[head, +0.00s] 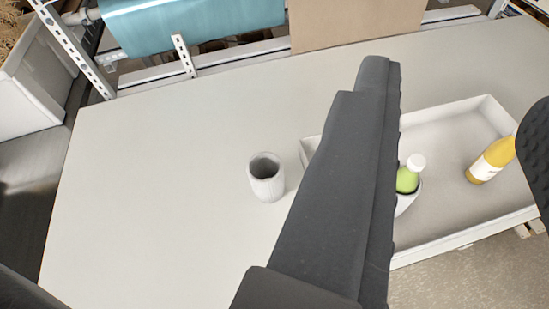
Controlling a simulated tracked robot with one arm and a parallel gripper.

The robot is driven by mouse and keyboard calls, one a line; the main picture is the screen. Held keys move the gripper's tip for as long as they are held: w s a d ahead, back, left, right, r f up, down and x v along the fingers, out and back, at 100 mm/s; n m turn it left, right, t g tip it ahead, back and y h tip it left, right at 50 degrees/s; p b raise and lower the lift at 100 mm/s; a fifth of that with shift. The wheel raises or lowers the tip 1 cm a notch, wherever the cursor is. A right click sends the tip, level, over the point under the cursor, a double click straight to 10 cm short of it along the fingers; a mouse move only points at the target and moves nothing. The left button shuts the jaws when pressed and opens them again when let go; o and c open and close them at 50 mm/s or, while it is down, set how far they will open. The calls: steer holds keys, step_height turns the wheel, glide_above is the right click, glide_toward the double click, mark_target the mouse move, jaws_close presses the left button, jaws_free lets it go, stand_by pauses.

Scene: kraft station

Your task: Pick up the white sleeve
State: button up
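A whitish, open-topped hollow cylinder (266,182), which looks like the white sleeve, stands upright on the pale table, left of my near finger. Its inside is dark and looks empty. A second whitish sleeve-like piece (404,205) is in the tray, around the lower part of a green bottle with a white cap (407,178); my finger hides part of it. My gripper (458,85) is open, one finger crossing the middle of the view and the other at the right edge. I see nothing held between the fingers.
A white shallow tray (470,250) lies on the right of the table, partly behind my finger. The table (150,200) is clear on the left. A metal rack (185,55) stands behind.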

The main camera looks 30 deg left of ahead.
mark_target(265, 189)
steer(key=shift+r, duration=0.1)
